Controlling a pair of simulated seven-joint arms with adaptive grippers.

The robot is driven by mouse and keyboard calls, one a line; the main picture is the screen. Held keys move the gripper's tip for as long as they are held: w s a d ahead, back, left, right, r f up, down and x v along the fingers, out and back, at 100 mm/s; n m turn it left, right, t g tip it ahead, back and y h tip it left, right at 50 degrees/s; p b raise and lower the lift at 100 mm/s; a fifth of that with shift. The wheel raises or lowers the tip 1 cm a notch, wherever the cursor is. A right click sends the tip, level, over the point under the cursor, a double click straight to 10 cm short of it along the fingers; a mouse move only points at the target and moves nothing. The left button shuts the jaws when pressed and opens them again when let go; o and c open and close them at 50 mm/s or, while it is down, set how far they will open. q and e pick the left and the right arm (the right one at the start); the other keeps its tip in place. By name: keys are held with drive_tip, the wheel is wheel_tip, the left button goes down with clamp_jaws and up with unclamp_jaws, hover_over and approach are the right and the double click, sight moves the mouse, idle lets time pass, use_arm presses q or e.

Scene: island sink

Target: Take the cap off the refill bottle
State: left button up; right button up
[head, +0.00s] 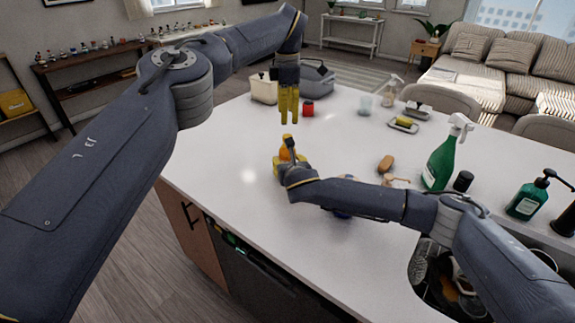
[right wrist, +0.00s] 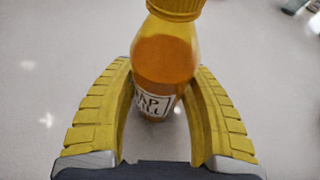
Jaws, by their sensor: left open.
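The refill bottle (right wrist: 164,60) is amber-orange with a pale label and a ribbed yellow cap (right wrist: 176,8) on its neck, cut off by the top of the right wrist view. In the head view, its orange body (head: 285,153) shows small, partly hidden by my right arm. My right gripper (right wrist: 164,72) has its yellow fingers on both sides of the bottle, their tips appearing to press against it. My left gripper (head: 288,118) is open and empty, pointing down above the bottle, with a gap between its fingertips and the cap.
A red jar (head: 308,108), a grey caddy (head: 317,80) and a cream container (head: 264,88) stand behind. A green spray bottle (head: 440,163), a brown brush (head: 386,163) and a pump bottle (head: 526,198) are to the right, near the sink (head: 420,272). The counter's left part is clear.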

sight(287, 136)
clamp_jaws()
use_arm(q)
drive_tip(key=shift+s+d+f, duration=0.1)
drive_tip(key=shift+d, duration=0.05)
drive_tip(key=m, duration=1.3)
drive_tip(key=shift+a, duration=0.2)
drive_tip(key=shift+m, duration=0.3)
drive_tip(key=shift+f, duration=3.9)
use_arm(e)
drive_tip(key=shift+f, duration=0.1)
use_arm(q)
drive_tip(key=shift+c, duration=0.3)
